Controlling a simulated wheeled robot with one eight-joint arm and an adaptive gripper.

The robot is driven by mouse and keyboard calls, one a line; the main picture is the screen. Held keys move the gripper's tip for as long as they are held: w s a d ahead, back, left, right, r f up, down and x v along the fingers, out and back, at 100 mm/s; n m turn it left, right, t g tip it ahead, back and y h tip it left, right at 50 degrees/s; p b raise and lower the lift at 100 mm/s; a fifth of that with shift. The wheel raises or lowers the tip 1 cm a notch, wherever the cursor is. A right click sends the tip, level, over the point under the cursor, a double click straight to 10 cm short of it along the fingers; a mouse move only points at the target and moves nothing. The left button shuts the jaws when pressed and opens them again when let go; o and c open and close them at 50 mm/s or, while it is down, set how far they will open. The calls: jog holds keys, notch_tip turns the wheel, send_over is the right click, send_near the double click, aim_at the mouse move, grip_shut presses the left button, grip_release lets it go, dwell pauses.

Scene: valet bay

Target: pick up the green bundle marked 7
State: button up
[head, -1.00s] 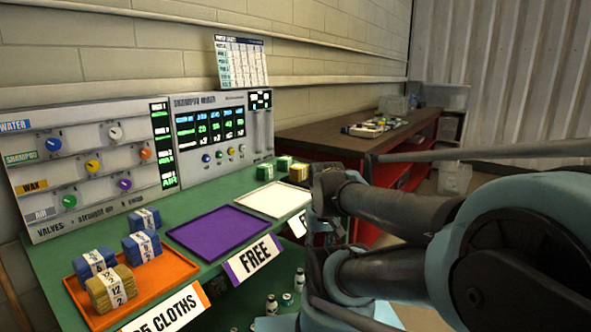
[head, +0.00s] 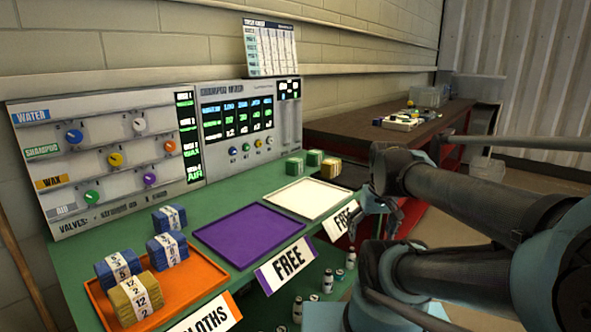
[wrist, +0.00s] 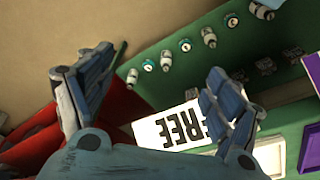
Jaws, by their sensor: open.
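Two green bundles stand at the far right end of the green bench in the head view, one in front (head: 295,167) and one behind it (head: 315,158). They are small there, and I cannot read a 7 on either. My gripper (head: 363,222) is in front of the bench's right end, to the right of and nearer than the bundles, partly merged with the arm. In the wrist view my gripper (wrist: 150,75) has its fingers spread with nothing between them. No green bundle is clear in the wrist view.
A yellow bundle (head: 331,170) stands right beside the green ones. A white tray (head: 306,213), an empty purple tray (head: 248,235) and an orange tray (head: 208,280) with blue and yellow bundles line the bench. Small bottles (head: 328,280) stand below. A red cabinet (head: 412,215) stands behind.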

jog(key=w+a+r+n+y, duration=0.1)
jog(key=w+a+r+n, duration=0.2)
jog(key=w+r, duration=0.5)
jog(key=w+a+r+n+y, duration=0.1)
jog(key=w+a+r+n, duration=0.1)
jog(key=w+a+r, duration=0.5)
jog(key=n+y, duration=0.1)
jog(key=n, duration=0.4)
send_near(297, 160)
jog(key=x, duration=0.6)
jog(key=shift+w+d+f, duration=0.25)
jog(key=shift+w+f, duration=0.1)
jog(key=shift+s+a+x, duration=0.1)
jog(key=shift+a+x, duration=0.1)
jog(key=shift+x, duration=1.1)
jog(key=shift+s+a+x, duration=0.1)
jog(key=shift+a+x, duration=0.1)
jog(key=shift+x, duration=1.1)
jog(key=shift+r, duration=0.1)
jog(key=c, duration=1.2)
